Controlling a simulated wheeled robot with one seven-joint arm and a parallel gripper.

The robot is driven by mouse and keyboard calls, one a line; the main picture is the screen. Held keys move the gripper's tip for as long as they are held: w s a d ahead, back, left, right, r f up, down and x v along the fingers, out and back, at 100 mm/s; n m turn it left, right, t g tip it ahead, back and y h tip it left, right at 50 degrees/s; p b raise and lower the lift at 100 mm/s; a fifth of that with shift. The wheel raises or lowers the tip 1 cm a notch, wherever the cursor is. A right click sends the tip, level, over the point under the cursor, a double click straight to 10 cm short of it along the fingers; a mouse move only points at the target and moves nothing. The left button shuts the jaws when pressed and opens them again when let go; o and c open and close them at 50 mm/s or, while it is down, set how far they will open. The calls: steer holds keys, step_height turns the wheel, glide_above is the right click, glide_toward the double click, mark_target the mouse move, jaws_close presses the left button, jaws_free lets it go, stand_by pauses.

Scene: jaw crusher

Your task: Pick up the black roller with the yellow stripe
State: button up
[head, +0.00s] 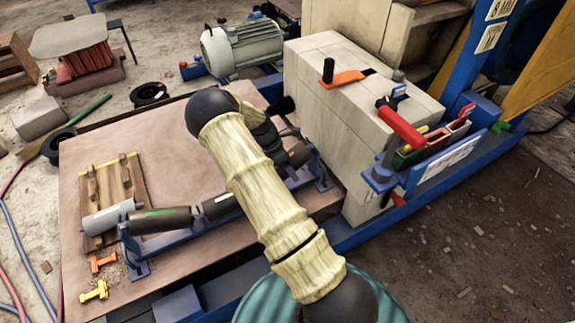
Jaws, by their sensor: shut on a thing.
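My gripper (286,150) is at the right end of the blue roller rack (135,252), beside the pale block wall, and partly hidden behind my arm. It is shut on a dark roller (299,154) low over the rack. I cannot make out a yellow stripe on this roller, and the fingertips are hard to tell apart from it. To the left on the rack lie a dark roller with a green stripe (160,220) and a grey roller (108,217). A further dark roller (220,206) lies partly behind my arm.
The pale block body (345,130) rises close to the right of my gripper, with an orange clamp (345,79) on top. A wooden pallet (115,190) and yellow and orange fittings (95,291) lie left. The brown board (180,140) is clear in its middle.

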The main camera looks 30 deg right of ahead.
mark_target(293, 158)
steer(key=shift+r, duration=0.15)
steer(key=shift+a+r+p, duration=0.15)
steer(key=shift+r+p, duration=0.2)
steer(key=shift+p, duration=0.15)
step_height(293, 158, up, 7)
steer(key=p, duration=0.3)
jaws_close()
steer(key=a+p, duration=0.1)
steer(key=a, duration=0.5)
steer(key=a+p, duration=0.1)
steer(key=a, duration=0.6)
steer(key=a+f+p, duration=0.1)
steer(key=a+p, duration=0.1)
steer(key=a, duration=0.4)
steer(key=shift+s+a, duration=0.3)
steer(key=shift+a, duration=0.1)
steer(key=shift+d+r, duration=0.1)
steer(key=shift+s+d+r+m+g+y, duration=0.1)
steer(key=shift+d+r+m+g+y, duration=0.1)
steer(key=shift+m, duration=0.3)
steer(key=shift+s+d+r+m+g+y, duration=0.1)
steer(key=shift+d+m+g+y, duration=0.1)
steer(key=shift+m, duration=0.3)
steer(key=d+r+m+y, duration=0.3)
steer(key=r+m+y, duration=0.2)
steer(key=m, duration=1.1)
steer(key=shift+s+d+r+t+y, duration=0.15)
steer(key=shift+s+r+t+y, duration=0.2)
steer(key=shift+y, duration=0.65)
